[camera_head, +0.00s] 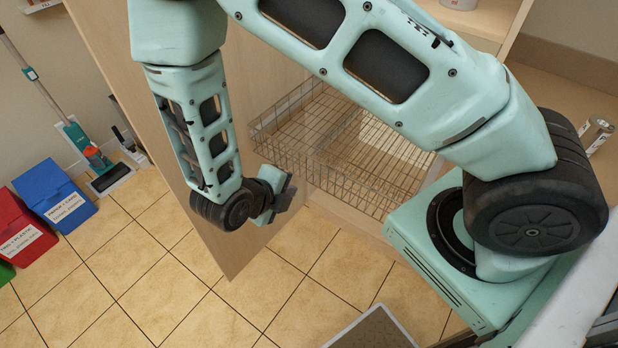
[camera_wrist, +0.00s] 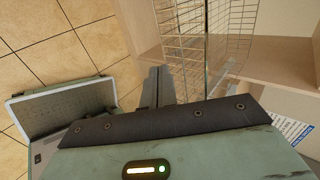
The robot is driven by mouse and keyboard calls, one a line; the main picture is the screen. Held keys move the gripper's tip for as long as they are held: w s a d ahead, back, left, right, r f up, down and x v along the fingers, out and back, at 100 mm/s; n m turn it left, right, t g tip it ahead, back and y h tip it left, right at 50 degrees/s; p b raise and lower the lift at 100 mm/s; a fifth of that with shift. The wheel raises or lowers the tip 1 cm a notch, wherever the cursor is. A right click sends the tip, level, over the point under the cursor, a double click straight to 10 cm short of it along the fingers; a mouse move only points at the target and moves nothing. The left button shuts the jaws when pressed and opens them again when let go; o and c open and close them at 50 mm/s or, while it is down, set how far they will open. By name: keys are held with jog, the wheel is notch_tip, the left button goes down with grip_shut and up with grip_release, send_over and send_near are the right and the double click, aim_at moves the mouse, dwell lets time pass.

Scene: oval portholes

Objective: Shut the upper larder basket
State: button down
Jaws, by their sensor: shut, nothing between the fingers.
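A wire larder basket (camera_head: 345,150) sticks out of a pale wood cabinet in the head view, partly hidden behind my arm. Only one basket shows clearly, so I cannot tell from this view whether another lies below. Its wire mesh (camera_wrist: 187,45) also shows in the wrist view, just beyond and to the right of my fingers. My gripper (camera_head: 284,197) is shut and empty, near the basket's front left corner. Its fingers (camera_wrist: 158,86) are together in the wrist view. I cannot tell whether they touch the wire.
A tall wood panel (camera_head: 135,95) stands left of the basket, behind my forearm. The tiled floor in front is mostly clear.

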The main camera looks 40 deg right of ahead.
aim_at(317, 178)
jog(key=shift+w+d+f+p, duration=0.45)
jog(key=shift+d+f, duration=0.25)
jog(key=shift+d, duration=0.65)
jog(key=shift+w+d+f+p, duration=0.3)
jog(key=shift+w+d+f, duration=0.3)
jog(key=shift+d, duration=0.8)
jog(key=shift+w+d+f+p, duration=0.4)
jog(key=shift+d+f, duration=0.4)
jog(key=shift+d, duration=0.55)
